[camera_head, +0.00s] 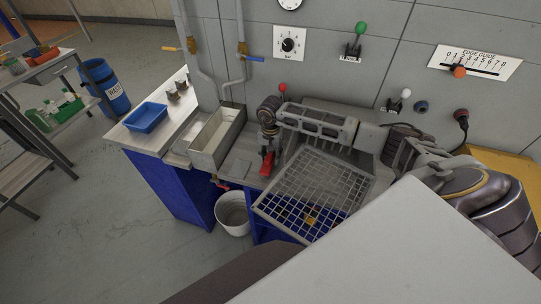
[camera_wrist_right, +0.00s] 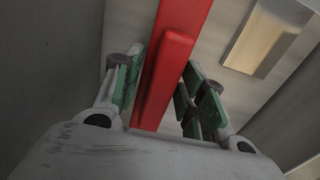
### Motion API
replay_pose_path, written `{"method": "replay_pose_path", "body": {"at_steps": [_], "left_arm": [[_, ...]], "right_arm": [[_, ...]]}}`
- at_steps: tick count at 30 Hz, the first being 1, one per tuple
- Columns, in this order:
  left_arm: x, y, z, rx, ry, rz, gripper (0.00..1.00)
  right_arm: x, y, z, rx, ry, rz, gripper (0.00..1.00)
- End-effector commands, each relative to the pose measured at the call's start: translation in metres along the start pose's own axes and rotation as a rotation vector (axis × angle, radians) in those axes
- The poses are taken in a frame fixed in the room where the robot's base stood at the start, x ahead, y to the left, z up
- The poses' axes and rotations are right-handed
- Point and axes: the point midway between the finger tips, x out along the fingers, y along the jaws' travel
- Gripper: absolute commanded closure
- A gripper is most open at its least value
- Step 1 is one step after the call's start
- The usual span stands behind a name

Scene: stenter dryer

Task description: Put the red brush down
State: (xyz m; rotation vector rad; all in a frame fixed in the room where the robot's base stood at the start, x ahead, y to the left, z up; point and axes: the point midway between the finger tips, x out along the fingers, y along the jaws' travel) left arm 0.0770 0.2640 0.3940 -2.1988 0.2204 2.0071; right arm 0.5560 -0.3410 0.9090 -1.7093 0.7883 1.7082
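The red brush (camera_head: 266,165) hangs below my right gripper (camera_head: 268,143), at the front of the grey worktop between the metal trough and the wire mesh rack. In the right wrist view the red brush (camera_wrist_right: 165,80) runs between the green finger pads of my right gripper (camera_wrist_right: 160,95), which are closed in on its sides. The brush's far end is out of that frame. I cannot tell whether its underside touches the worktop. My left gripper is not in view.
A metal trough (camera_head: 203,150) and a blue tray (camera_head: 147,117) stand to the left on the bench. The wire mesh rack (camera_head: 305,195) is to the right of the brush. A white bucket (camera_head: 233,219) stands on the floor below. Wall controls, including a green-knobbed lever (camera_head: 358,38), are behind.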

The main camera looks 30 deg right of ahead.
Motion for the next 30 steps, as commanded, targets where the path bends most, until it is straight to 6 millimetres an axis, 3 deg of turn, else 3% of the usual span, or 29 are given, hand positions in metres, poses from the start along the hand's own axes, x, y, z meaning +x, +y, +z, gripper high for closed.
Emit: {"method": "replay_pose_path", "body": {"at_steps": [3,19,30], "left_arm": [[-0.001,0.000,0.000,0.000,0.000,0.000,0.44],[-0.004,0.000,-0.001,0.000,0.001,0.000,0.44],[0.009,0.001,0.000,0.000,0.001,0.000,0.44]], "right_arm": [[-0.001,0.000,0.000,0.000,0.000,0.000,0.44],[-0.004,0.000,0.000,0.000,0.000,0.000,0.44],[-0.049,-0.001,-0.001,0.000,0.003,-0.002,0.44]]}}
